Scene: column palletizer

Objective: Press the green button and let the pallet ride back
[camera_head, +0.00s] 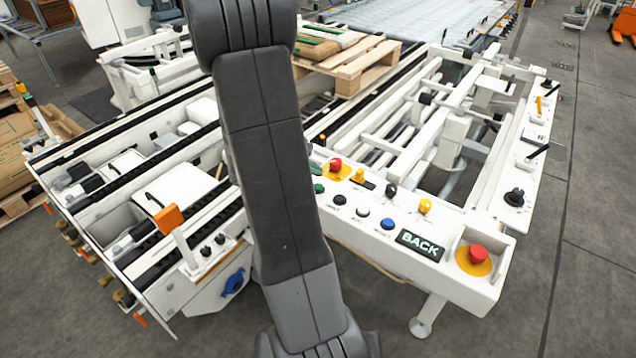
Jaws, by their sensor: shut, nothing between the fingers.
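The white control panel (455,268) runs along the front of the conveyor machine. A green button (318,188) sits at its left end, close beside my arm, which partly hides this end of the panel. A lit sign on the panel reads BACK (420,244). A wooden pallet (368,67) carrying flat packs (327,40) stands on the conveyor at the back, partly hidden by my arm. My arm crosses the picture from top to bottom. My gripper is out of view, so its place relative to the green button does not show.
Red mushroom buttons (478,254) and (335,164) sit on yellow plates on the panel. Black, white, blue (388,223) and yellow (425,206) controls lie between them. An orange-topped post (169,219) stands left of my arm.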

